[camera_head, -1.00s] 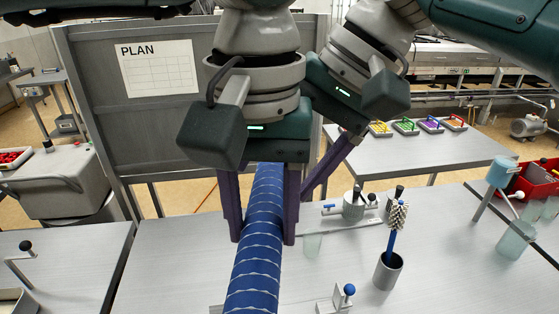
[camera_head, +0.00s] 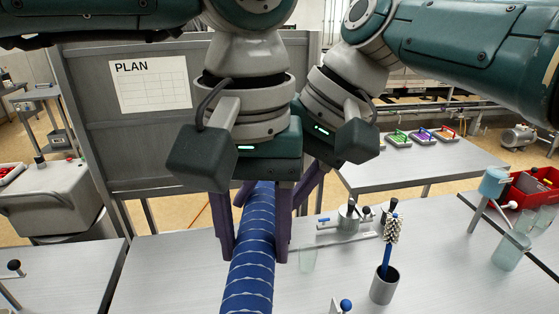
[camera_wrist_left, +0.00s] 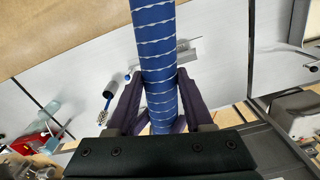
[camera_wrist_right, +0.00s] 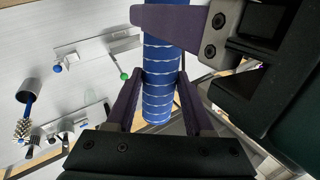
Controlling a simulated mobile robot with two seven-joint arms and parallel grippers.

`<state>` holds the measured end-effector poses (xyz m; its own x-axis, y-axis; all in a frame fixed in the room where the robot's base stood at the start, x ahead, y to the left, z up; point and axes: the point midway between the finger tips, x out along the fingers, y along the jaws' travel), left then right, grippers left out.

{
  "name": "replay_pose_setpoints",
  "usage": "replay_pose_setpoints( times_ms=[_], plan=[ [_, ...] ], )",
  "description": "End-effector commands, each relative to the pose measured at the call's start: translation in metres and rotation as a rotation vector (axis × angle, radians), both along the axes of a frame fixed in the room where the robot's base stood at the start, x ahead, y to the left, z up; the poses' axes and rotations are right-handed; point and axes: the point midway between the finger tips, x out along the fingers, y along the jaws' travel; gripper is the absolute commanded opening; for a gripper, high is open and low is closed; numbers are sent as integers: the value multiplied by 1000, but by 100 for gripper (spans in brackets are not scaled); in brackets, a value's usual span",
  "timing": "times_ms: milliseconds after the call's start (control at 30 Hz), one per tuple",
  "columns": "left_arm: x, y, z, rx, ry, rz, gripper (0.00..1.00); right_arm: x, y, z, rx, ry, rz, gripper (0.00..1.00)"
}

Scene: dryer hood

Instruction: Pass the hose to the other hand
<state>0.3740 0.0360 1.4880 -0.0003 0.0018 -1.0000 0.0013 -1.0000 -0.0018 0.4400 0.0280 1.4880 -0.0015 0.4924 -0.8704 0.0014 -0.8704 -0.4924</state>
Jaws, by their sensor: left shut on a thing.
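The hose (camera_head: 250,285) is a thick blue tube with pale rings, running from behind my left gripper down to the front edge in the head view. My left gripper (camera_head: 253,258) is shut on it, one purple finger on each side. The hose also shows between its fingers in the left wrist view (camera_wrist_left: 155,45). My right gripper (camera_wrist_right: 160,76) is behind the left one and has its fingers on both sides of the hose. Its fingertips look close to the hose sides, but I cannot tell whether they grip it. A left gripper finger crosses the hose in the right wrist view.
The two grippers are very close together above the metal table (camera_head: 180,270). A grey cup (camera_head: 385,286) with a brush (camera_head: 391,232) stands to the right, near a blue-knobbed fixture (camera_head: 345,305) and a glass (camera_head: 308,258). A grey board (camera_head: 150,150) stands behind.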

Motion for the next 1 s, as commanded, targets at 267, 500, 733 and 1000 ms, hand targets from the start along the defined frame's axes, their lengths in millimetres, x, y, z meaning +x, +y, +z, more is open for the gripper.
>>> replay_pose_setpoints(
  times_ms=[267, 500, 733, 1000],
  plan=[
    [0, -2, 0, -6, 0, -3, 0, -1, 5, 4, 14, 0, 4, 9],
    [-1, -2, -1, -7, 0, -4, 0, -1, 6, 5, 17, -1, 6, 0],
    [-1, -3, -1, -9, 0, -5, 58, -1, 7, 6, 20, -1, 6, 0],
    [-1, -2, -1, -6, 0, -4, 86, 0, 5, 5, 15, -1, 3, 0]
  ],
)
